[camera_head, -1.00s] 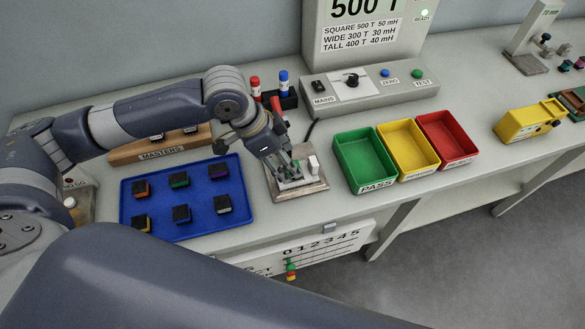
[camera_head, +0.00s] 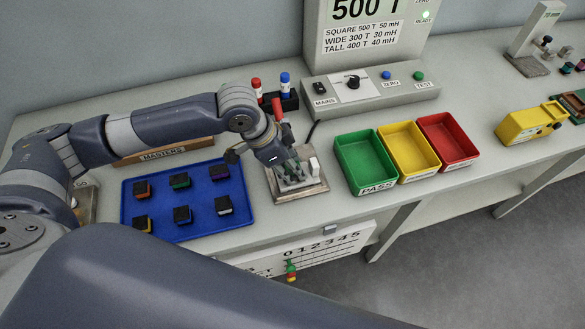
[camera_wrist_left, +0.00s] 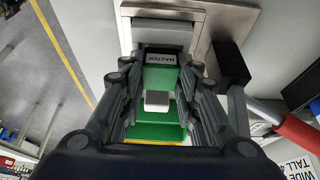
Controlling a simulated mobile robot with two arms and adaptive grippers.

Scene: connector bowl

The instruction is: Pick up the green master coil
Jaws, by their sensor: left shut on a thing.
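The green master coil (camera_wrist_left: 158,131) fills the middle of the left wrist view, with a black MASTER label at its far end and a pale square core face. My left gripper (camera_head: 290,172) is over the metal test fixture (camera_head: 313,189); it also shows in the left wrist view (camera_wrist_left: 160,85), its fingers shut on the coil from both sides. The coil is close to the fixture's metal plate; I cannot tell whether it touches it. In the head view the fingers mostly hide the coil. My right gripper is not in view.
The MASTERS rack (camera_head: 165,152) is partly behind my left arm. A blue tray (camera_head: 190,232) holds several small coils. Green (camera_head: 367,182), yellow (camera_head: 421,172) and red (camera_head: 461,159) bins stand right of the fixture. The meter (camera_head: 375,98) and a red lever (camera_head: 277,108) are behind it.

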